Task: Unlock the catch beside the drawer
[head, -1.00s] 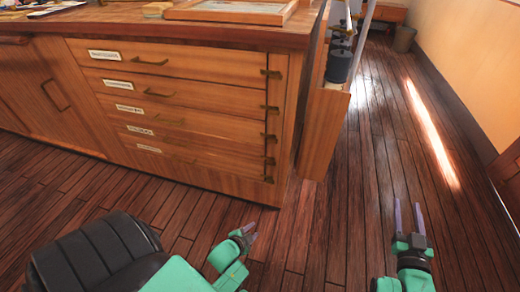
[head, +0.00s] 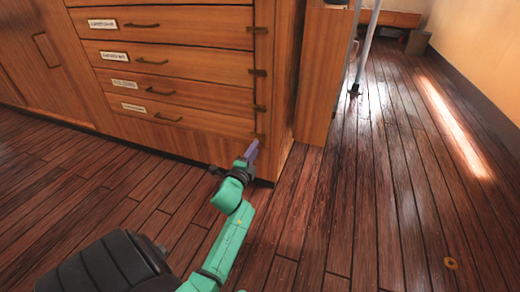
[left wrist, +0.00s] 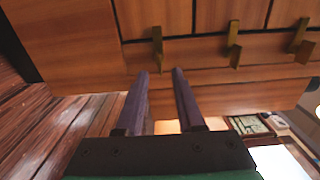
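The wooden drawer cabinet (head: 180,130) has several labelled drawers with dark handles. Small brass catches (head: 257,72) run down the post at the drawers' right edge. The lowest catch in view (head: 259,136) is just above my left gripper (head: 250,152). In the left wrist view, the purple fingers (left wrist: 158,72) are parallel with a gap between them, and nothing is held. The nearest catch (left wrist: 157,48) lies just beyond the fingertips, in line with the gap; I see no clear contact. Two more catches (left wrist: 234,42) are to its right. My right gripper is out of view.
A wooden side panel (head: 318,75) stands right of the cabinet, with pale poles (head: 362,45) behind it. The plank floor (head: 385,190) is open on the right. A small tan ring (head: 450,263) lies there.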

